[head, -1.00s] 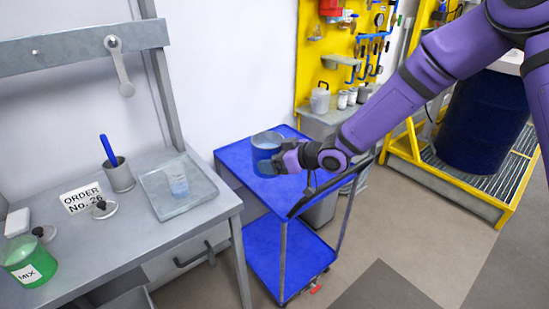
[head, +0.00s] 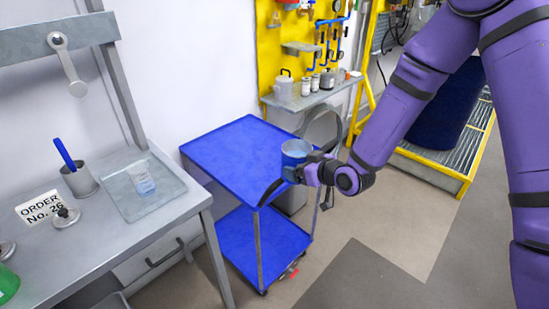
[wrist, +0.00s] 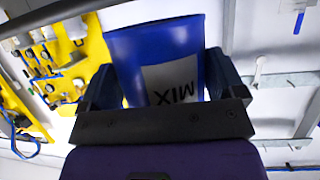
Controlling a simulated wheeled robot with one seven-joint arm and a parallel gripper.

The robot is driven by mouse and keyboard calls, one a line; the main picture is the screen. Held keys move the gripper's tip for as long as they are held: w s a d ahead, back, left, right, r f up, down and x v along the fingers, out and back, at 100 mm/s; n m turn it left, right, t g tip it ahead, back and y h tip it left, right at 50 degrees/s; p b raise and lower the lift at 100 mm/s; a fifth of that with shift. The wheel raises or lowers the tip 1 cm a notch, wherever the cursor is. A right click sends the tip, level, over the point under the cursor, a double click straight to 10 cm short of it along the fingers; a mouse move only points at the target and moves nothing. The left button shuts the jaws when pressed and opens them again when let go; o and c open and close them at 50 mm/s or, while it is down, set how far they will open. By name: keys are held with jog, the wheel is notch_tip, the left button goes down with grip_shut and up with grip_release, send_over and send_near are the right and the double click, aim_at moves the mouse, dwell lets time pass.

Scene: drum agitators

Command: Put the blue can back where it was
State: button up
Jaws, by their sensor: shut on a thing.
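The blue can (head: 294,149) is in my gripper (head: 297,172), at the right edge of the blue cart in the head view. Light blue contents show at its open top. In the wrist view the can (wrist: 130,55) sits between both fingers (wrist: 165,85), and its white label reads "MIX" upside down. My gripper is shut on it. The can looks held in the air by the cart's right corner; the exact gap to the cart top is hard to tell.
The blue cart (head: 235,155) has a bare top shelf and a bare lower shelf. A small shelf (head: 320,97) with bottles stands behind.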

jog(key=d+f+m+t+h, duration=0.2)
jog(key=d+f+m+h, duration=0.2)
jog(key=d, duration=0.9)
jog(key=w+d+f+m+t+h, duration=0.1)
jog(key=d+f+m+h, duration=0.4)
jog(key=d, duration=0.8)
jog(key=shift+d+f+t, duration=0.25)
jog(key=shift+f+t, duration=0.05)
jog(key=shift+t, duration=0.2)
